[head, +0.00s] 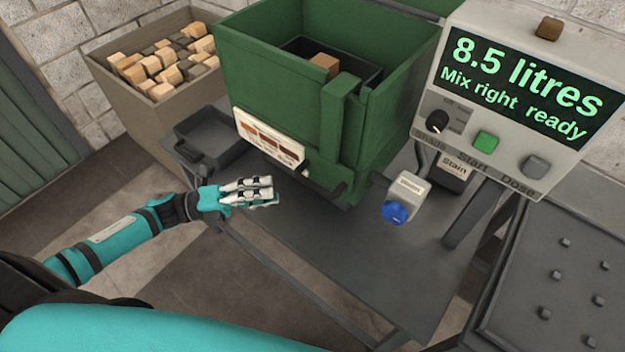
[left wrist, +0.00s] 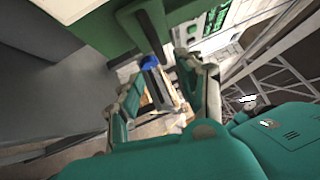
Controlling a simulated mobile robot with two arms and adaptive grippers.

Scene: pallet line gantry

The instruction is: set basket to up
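The green tank (head: 270,70) stands on a grey bench, open at the top. A dark basket (head: 352,72) sits inside it, with a wooden block (head: 325,63) in view; how high the basket sits is hard to tell. A dark handle (head: 327,190) is low on the tank's front, beside a vertical green housing (head: 340,125). My left gripper (head: 270,190) is in front of the tank, left of the handle and apart from it. In the left wrist view its fingers (left wrist: 165,95) are spread with nothing held between them. My right gripper is not in view.
A white box with a blue knob (head: 396,212) is right of the handle. A control panel (head: 520,90) reads "8.5 litres, Mix right, ready". A grey tray (head: 208,135) and a crate of wooden blocks (head: 125,95) are at the left. The bench front (head: 330,260) is clear.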

